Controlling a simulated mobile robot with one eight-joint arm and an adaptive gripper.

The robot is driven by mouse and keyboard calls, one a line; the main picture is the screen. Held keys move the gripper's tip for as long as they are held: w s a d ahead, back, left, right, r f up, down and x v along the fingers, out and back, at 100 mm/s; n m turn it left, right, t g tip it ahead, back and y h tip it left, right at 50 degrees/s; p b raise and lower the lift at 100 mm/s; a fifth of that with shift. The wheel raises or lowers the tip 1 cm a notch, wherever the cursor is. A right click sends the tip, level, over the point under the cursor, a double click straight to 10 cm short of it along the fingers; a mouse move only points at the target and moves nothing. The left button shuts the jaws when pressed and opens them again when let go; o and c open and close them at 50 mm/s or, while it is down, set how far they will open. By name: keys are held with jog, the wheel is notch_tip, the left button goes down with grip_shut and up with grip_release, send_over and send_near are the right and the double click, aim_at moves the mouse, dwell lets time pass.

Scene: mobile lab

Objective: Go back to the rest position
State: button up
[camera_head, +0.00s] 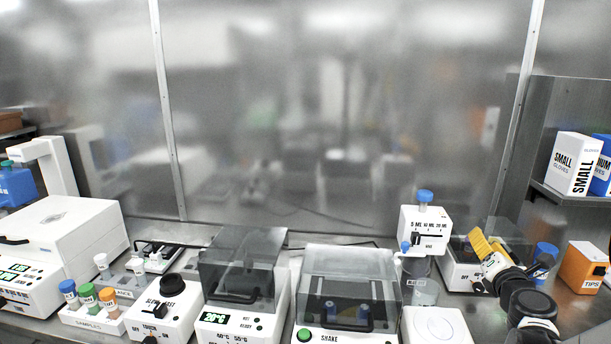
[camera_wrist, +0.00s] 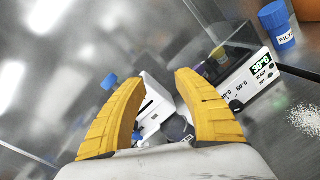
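My gripper (camera_head: 489,245) is at the right of the head view, its yellow fingers pointing up and left above the bench. In the wrist view both yellow fingers of my gripper (camera_wrist: 158,82) stand apart with a clear gap, so it is open. Nothing is held between the fingers. Behind the gap the wrist view shows a white device (camera_wrist: 155,108). In the head view, my gripper is in front of a white device with a clear lid (camera_head: 463,275), partly hiding it.
A dispenser with a blue cap (camera_head: 425,225) stands left of my gripper. A blue-capped bottle (camera_head: 545,252) and an orange tips box (camera_head: 582,268) stand right. The wrist view shows a blue-capped filter bottle (camera_wrist: 279,28) and white granules (camera_wrist: 305,120). Shaker (camera_head: 350,285) and vortex (camera_head: 165,310) line the bench.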

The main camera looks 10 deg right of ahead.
jog(key=s+a+r+m+g+h, duration=0.25)
jog(key=s+a+r+m, duration=0.4)
jog(key=m, duration=0.65)
jog(key=s+a+f+m+g+y, duration=0.2)
jog(key=s+a+f+m, duration=0.2)
jog(key=a, duration=0.4)
jog(key=s+a+f+m+g+y, duration=0.2)
jog(key=s+a+f+m+y, duration=0.1)
jog(key=s+a, duration=0.4)
jog(key=s+a+f+m+g+y, duration=0.3)
jog(key=s+a+f+m, duration=0.2)
jog(key=a, duration=0.5)
jog(key=shift+s+a+f, duration=0.15)
jog(key=shift+s+f, duration=0.15)
jog(key=shift+s, duration=0.45)
jog(key=shift+c, duration=0.4)
dwell(1.2)
